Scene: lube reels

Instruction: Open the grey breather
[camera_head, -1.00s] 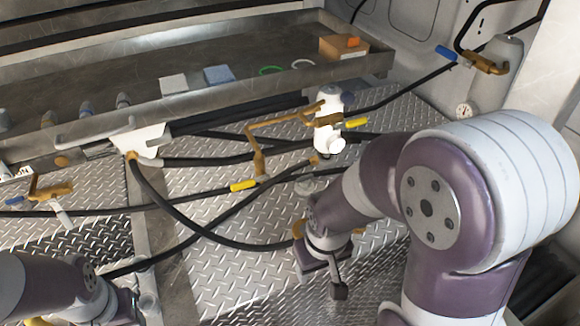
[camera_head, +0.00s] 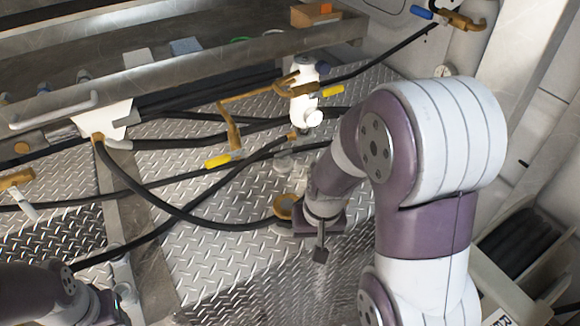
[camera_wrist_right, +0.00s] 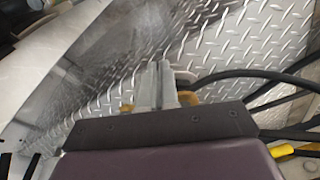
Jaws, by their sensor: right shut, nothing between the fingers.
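My right gripper (camera_head: 283,229) is low over the diamond-plate floor, in the middle of the head view. In the right wrist view its two pale fingers (camera_wrist_right: 165,78) are together with nothing between them. A round brass-coloured fitting (camera_head: 287,206) is right beside the gripper; I cannot tell whether they touch.
A white valve body with a brass handle (camera_head: 305,105) stands behind the right gripper. Black hoses (camera_head: 190,215) cross the plate to its left. A yellow-gripped brass lever (camera_head: 218,161) is among them. A metal tray (camera_head: 200,75) runs along the back. Bare plate (camera_head: 215,265) lies in front.

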